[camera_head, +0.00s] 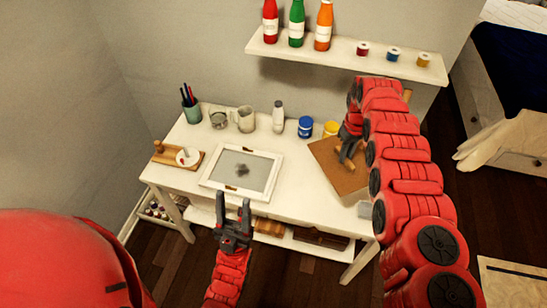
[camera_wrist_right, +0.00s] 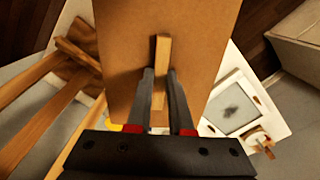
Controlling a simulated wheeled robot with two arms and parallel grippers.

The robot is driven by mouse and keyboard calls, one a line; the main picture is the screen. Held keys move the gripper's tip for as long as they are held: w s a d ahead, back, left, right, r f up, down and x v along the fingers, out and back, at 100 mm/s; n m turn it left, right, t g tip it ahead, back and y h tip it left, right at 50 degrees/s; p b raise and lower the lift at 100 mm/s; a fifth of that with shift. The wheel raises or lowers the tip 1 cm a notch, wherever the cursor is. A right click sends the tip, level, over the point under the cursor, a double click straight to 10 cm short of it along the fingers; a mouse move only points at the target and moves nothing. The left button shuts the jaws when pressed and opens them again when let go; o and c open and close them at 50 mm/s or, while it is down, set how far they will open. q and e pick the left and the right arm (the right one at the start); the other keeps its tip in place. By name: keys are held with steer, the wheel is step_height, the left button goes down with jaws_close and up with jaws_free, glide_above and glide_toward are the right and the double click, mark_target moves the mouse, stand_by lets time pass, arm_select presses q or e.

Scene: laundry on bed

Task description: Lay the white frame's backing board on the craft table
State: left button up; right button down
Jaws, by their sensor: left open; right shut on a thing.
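The brown backing board (camera_head: 333,158) is at the right side of the white craft table (camera_head: 300,205). My right gripper (camera_head: 350,150) is shut on the small wooden grip on the board's face; the wrist view shows the board (camera_wrist_right: 205,30) with the grip (camera_wrist_right: 160,60) between the fingers. I cannot tell whether the board touches the tabletop. The white frame (camera_head: 208,181) lies on the table left of the board, with a grey panel and a dark smudge inside. My left gripper (camera_head: 233,203) is open and empty, in front of the table's front edge.
Behind the frame stand a pen cup (camera_head: 192,112), mugs (camera_head: 245,120), a white bottle (camera_head: 278,117), a blue jar (camera_head: 305,127) and a yellow jar (camera_head: 331,128). A wooden tray (camera_head: 166,155) is at the left. A wall shelf (camera_head: 345,54) with bottles hangs above.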

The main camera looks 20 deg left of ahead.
steer(key=shift+a, duration=0.1)
steer(key=shift+s+f, duration=0.15)
steer(key=shift+a+f, duration=0.1)
steer(key=shift+f, duration=0.1)
steer(key=shift+w, duration=0.25)
steer(key=shift+s+f, duration=0.1)
steer(key=shift+f, duration=0.05)
steer(key=shift+a, duration=0.1)
steer(key=shift+a+f+n+p, duration=0.2)
steer(key=shift+n+p, duration=0.1)
steer(key=shift+n, duration=0.1)
